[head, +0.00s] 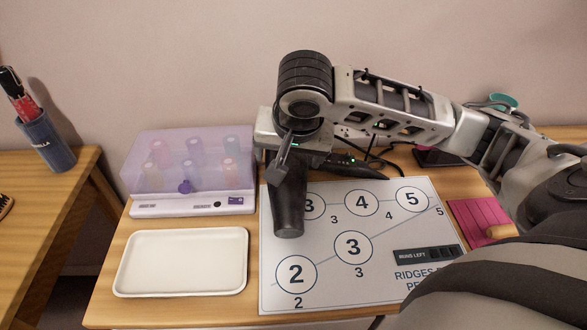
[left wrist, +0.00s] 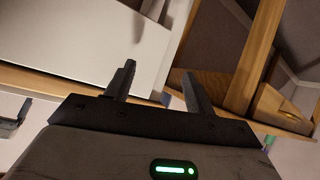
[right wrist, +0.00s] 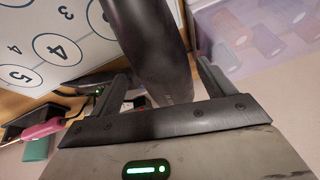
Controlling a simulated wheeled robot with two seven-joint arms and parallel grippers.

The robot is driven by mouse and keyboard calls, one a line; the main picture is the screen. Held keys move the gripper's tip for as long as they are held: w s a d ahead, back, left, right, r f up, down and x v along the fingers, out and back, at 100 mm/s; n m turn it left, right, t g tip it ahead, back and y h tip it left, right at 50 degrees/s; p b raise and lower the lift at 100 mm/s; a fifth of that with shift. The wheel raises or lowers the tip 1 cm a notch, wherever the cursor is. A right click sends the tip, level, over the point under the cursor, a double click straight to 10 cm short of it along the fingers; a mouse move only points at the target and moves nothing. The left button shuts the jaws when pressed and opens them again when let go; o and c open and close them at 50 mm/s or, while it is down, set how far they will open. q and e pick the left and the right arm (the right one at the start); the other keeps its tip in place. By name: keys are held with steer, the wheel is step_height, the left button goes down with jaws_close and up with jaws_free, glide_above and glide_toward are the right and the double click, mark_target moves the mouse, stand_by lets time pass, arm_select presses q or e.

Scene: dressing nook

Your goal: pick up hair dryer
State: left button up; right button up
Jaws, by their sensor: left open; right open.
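The dark hair dryer (head: 289,205) is on the numbered white board at its left part, below my right gripper in the head view. My right gripper (head: 284,160) is above and around its upper end, partly hiding it. In the right wrist view the dryer's dark body (right wrist: 147,40) lies between the two spread fingers of the right gripper (right wrist: 165,85). I cannot tell whether the fingers touch it. My left gripper (left wrist: 155,85) is open and empty in the left wrist view, away from the dryer. It is not in the head view.
A pink mat (head: 474,219) lies to the right. Cables (head: 372,160) run behind the board. A blue cup (head: 46,144) stands on the left table.

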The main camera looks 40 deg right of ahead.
mark_target(288, 159)
steer(key=x, duration=0.4)
steer(key=shift+s+f+b, duration=0.15)
steer(key=shift+f+b, duration=0.05)
steer(key=shift+b, duration=0.15)
steer(key=c, duration=0.7)
steer(key=shift+r, duration=0.1)
steer(key=c, duration=0.3)
